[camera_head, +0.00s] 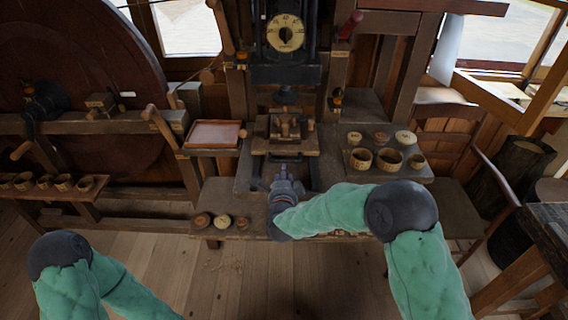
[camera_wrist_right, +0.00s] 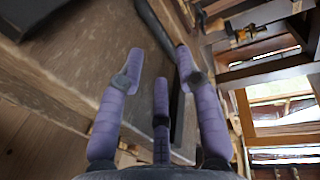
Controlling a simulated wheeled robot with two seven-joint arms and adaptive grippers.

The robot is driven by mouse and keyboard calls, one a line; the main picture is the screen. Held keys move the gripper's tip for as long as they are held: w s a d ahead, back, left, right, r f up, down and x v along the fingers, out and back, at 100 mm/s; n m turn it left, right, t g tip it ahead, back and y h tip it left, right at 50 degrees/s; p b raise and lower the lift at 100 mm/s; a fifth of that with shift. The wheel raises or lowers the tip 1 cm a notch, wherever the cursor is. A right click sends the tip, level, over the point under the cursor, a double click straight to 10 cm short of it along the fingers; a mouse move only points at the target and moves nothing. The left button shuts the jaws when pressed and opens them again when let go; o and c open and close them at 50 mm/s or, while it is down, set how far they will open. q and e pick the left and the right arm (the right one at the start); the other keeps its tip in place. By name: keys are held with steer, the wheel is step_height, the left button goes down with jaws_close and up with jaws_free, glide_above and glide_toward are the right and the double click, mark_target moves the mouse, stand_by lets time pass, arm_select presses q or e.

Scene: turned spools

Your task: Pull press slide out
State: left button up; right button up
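The press (camera_head: 286,75) stands at the back centre, with a round dial on its front. Its slide (camera_head: 290,146) is a dark wooden plate under the press head, with a small wooden block (camera_head: 284,127) on it. My right gripper (camera_head: 284,172) is just in front of the slide, over the dark gap in the bench. In the wrist view its purple fingers (camera_wrist_right: 160,62) are spread apart with nothing visibly clamped between them. A dark bar (camera_wrist_right: 154,26) runs beyond the fingertips; I cannot tell whether a finger touches it. My left gripper is out of view; only its green-sleeved arm shows at lower left.
Several wooden cups and lids (camera_head: 387,158) stand on the right side of the bench. Small round pieces (camera_head: 222,221) lie on the lower front board (camera_head: 255,204). A shallow tray (camera_head: 214,134) is left of the slide. A large wheel (camera_head: 75,60) stands at left.

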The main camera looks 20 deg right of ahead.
steer(key=b+x, duration=0.1)
steer(key=x, duration=0.7)
steer(key=shift+w+d+f+b, duration=0.1)
steer(key=shift+w+f+b, duration=0.1)
steer(key=shift+b, duration=0.1)
jaws_close()
